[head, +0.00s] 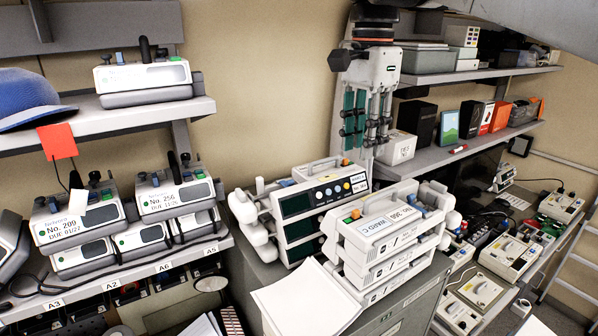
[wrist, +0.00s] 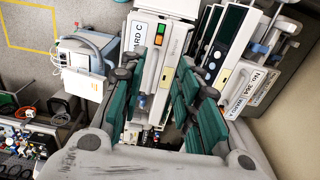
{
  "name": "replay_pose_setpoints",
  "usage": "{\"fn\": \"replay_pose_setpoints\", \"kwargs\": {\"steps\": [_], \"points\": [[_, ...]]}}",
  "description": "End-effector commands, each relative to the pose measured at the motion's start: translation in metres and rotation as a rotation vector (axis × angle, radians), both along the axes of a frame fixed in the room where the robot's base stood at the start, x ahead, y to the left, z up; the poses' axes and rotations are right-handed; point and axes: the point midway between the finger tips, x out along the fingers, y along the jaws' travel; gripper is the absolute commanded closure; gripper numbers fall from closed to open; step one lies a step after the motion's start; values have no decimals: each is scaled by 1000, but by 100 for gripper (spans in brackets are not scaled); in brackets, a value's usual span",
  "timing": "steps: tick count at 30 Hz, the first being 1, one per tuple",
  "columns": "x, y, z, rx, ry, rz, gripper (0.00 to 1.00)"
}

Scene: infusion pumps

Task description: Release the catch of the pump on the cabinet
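My gripper (head: 366,143) hangs fingers down above the cabinet (head: 410,312), behind and above the pumps, touching none that I can see. Its teal-padded fingers are apart, with nothing between them; the wrist view also shows the gripper (wrist: 167,70) open. A stack of white pumps (head: 388,243) with grey handles stands front right on the cabinet, its top one labelled WARD C, with orange and green parts at its corner. That pump (wrist: 139,32) shows beyond the fingers in the wrist view. A second stack (head: 296,229), with dark screens, stands left behind it. I cannot tell which part is the catch.
White papers (head: 302,300) lie at the cabinet's front left. A left shelf (head: 135,113) holds more pumps and a blue cap (head: 28,92). A right shelf (head: 437,155) holds boxes close to my gripper. A bench with devices (head: 482,290) lies at the right.

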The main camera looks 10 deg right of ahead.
Motion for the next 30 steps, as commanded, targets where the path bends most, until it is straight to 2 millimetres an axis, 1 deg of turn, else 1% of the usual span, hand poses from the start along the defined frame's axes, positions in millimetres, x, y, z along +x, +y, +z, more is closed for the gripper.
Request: {"fn": "replay_pose_setpoints", "kwargs": {"steps": [5, 21, 25, 30], "points": [[0, 0, -14, 0, 0, 0, 70], [-3, 2, -108, 0, 0, 5, 70], [-2, 2, -124, 0, 0, 5, 70], [-3, 2, -135, 0, 0, 5, 70]]}}
